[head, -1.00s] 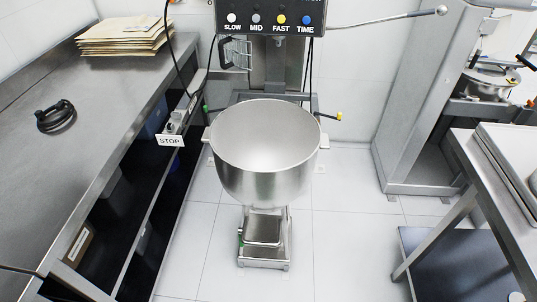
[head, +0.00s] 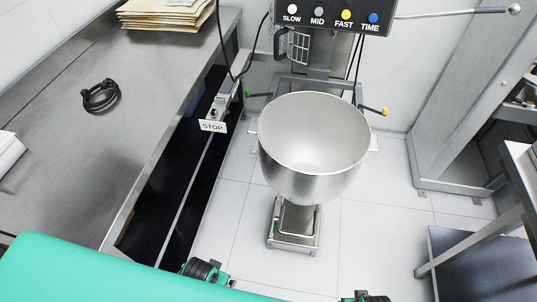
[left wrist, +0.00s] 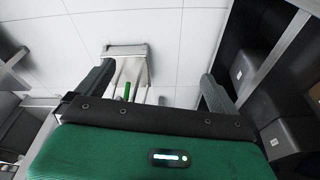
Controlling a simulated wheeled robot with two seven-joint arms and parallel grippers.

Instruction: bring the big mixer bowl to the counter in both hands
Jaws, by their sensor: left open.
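The big steel mixer bowl (head: 314,165) is upright and empty on the mixer in the head view, with a small side lug (head: 373,145) on its right. The steel counter (head: 110,150) runs along the left side. My left gripper (left wrist: 156,72) is open in the left wrist view, with its two dark fingers apart and nothing visible held between them. A pale metal piece shows beyond the fingers, and I cannot tell if it is part of the mixer. My left gripper's fingers are not clear in the head view. My right gripper is not in view.
The mixer's control panel (head: 330,14) is above the bowl. Pale floor is free around the mixer base (head: 293,236). Another table stands at right.

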